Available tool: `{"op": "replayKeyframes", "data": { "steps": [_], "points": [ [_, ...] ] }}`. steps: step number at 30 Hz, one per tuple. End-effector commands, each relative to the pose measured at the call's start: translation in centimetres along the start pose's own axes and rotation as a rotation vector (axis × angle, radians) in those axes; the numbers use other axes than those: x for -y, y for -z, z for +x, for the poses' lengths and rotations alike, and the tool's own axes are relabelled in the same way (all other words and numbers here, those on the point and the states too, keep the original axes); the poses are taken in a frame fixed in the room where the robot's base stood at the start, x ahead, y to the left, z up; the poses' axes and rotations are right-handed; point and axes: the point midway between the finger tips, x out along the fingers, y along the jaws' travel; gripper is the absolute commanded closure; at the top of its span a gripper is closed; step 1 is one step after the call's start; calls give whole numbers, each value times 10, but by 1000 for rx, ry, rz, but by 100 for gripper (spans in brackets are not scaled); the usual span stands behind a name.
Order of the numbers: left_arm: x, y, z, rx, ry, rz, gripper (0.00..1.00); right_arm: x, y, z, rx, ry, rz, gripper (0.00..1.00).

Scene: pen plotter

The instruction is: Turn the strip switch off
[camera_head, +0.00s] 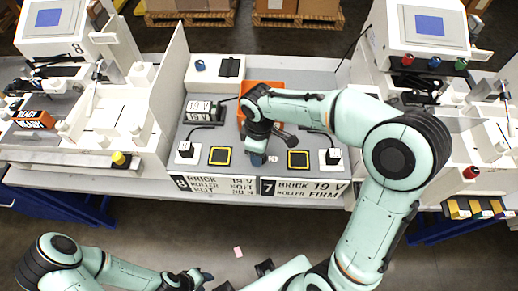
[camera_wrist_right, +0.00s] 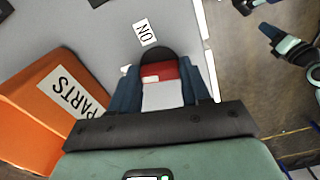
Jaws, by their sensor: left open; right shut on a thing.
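The strip switch shows in the right wrist view as a red rocker (camera_wrist_right: 160,72) with a black rounded end and a pale part nearer me. A white ON label (camera_wrist_right: 144,32) lies on the grey bench just beyond it. My right gripper (camera_wrist_right: 159,78) has its blue fingers on both sides of the switch and is shut on it. In the head view my right gripper (camera_head: 258,158) is low at the bench's front edge and hides the switch. My left gripper (camera_head: 203,279) is open and empty, low in front of the bench.
An orange PARTS bin (camera_wrist_right: 45,110) stands close beside my right gripper. White blocks with black and yellow pads (camera_head: 220,155) flank it on the bench. A white upright panel (camera_head: 169,85) bounds the bench at left. The floor in front has free room.

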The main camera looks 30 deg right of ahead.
Motion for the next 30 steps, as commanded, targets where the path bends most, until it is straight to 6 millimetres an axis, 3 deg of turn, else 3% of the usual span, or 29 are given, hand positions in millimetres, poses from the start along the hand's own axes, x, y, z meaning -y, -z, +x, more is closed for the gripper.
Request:
{"op": "replayKeyframes", "data": {
  "steps": [12, 29, 30],
  "points": [
    [-3, 3, -6, -4, -2, 2, 57, 0, 0, -1, -1, -1, -201, 84],
    [-3, 3, -6, -5, -2, 2, 57, 0, 0, 0, -1, -2, -235, 84],
    [-3, 3, -6, -5, -2, 2, 57, 0, 0, 0, -1, -2, -235, 50]
  ]
}}
